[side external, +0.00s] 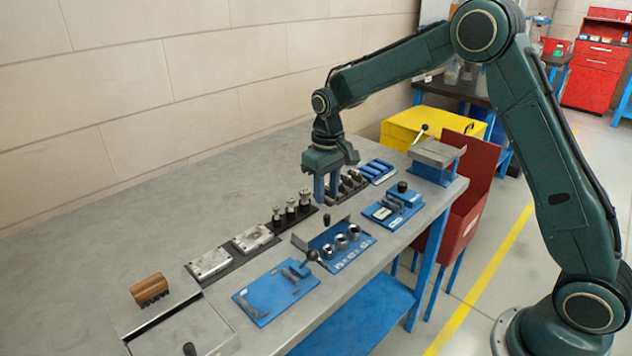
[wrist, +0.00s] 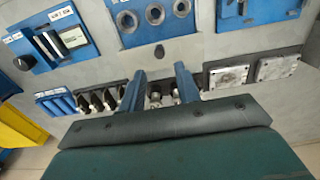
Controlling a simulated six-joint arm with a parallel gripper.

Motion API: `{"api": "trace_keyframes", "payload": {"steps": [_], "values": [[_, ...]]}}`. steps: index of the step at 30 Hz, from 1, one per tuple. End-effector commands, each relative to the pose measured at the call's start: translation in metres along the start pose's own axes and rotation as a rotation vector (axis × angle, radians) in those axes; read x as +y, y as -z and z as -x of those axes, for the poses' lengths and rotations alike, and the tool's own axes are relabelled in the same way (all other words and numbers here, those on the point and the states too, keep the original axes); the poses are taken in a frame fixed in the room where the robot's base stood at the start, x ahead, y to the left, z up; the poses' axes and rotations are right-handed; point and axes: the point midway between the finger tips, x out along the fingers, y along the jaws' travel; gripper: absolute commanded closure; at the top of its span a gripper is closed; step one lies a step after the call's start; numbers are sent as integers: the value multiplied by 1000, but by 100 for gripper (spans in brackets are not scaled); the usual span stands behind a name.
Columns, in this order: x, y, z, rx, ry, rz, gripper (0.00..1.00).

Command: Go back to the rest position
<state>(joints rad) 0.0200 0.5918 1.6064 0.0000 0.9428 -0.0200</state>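My gripper (side external: 326,188) hangs from the green arm above the grey workbench, fingers pointing down. In the wrist view its two blue fingers (wrist: 160,88) stand apart with a clear gap and nothing between them. I cannot tell the exact height of the fingertips above the bench.
A wall stands behind. A yellow box (side external: 425,125) and red bin (side external: 470,210) stand beyond the right end.

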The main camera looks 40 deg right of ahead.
Motion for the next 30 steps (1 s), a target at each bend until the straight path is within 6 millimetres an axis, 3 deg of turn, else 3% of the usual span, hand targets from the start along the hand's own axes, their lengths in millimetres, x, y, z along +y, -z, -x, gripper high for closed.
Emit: {"api": "trace_keyframes", "payload": {"steps": [19,23,30], "values": [[0,-4,14,8,0,0,67],[-1,-12,28,26,-1,0,67],[-2,-42,71,83,-1,0,67]]}}
